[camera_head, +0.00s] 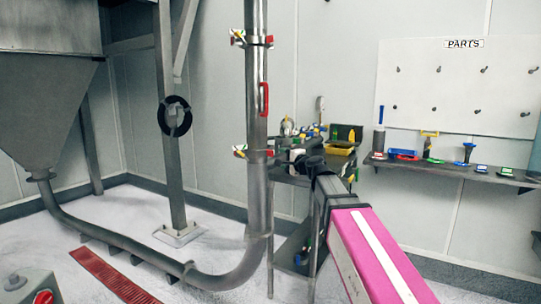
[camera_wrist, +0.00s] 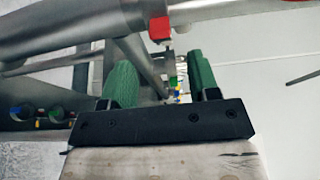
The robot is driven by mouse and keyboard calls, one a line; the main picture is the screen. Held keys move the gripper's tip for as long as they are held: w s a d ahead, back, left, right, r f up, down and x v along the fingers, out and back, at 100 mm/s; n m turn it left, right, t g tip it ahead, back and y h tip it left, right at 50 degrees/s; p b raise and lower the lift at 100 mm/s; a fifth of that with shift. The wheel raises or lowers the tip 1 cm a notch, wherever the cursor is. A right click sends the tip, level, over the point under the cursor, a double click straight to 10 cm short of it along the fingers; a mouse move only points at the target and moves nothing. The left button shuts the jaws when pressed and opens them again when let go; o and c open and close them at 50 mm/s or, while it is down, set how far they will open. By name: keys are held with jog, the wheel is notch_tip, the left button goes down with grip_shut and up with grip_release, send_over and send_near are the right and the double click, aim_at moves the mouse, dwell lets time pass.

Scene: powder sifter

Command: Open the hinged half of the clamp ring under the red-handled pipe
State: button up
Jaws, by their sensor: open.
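The red-handled pipe (camera_head: 257,75) stands upright, with its red handle (camera_head: 264,99) on the right side. The clamp ring (camera_head: 254,154) under it circles the pipe's lower joint, with small red, yellow and green parts at its sides. In the wrist view the ring (camera_wrist: 132,14) lies beyond my fingers, with a red block (camera_wrist: 160,28) at its edge. It looks closed; its hinge is not clear. My gripper (camera_head: 303,160) is right of the ring in the head view. In the wrist view my gripper (camera_wrist: 160,66) shows two green fingers spread apart, with nothing clearly held between them.
A second clamp ring (camera_head: 253,41) sits higher on the pipe. A steel post with a black handwheel (camera_head: 175,116) stands left. A cart with coloured items (camera_head: 340,150) stands behind my arm. A shelf (camera_head: 450,171) with parts runs along the right wall.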

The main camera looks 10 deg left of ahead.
aim_at(270, 153)
jog(key=x, duration=0.9)
jog(key=shift+w, duration=0.1)
grip_shut()
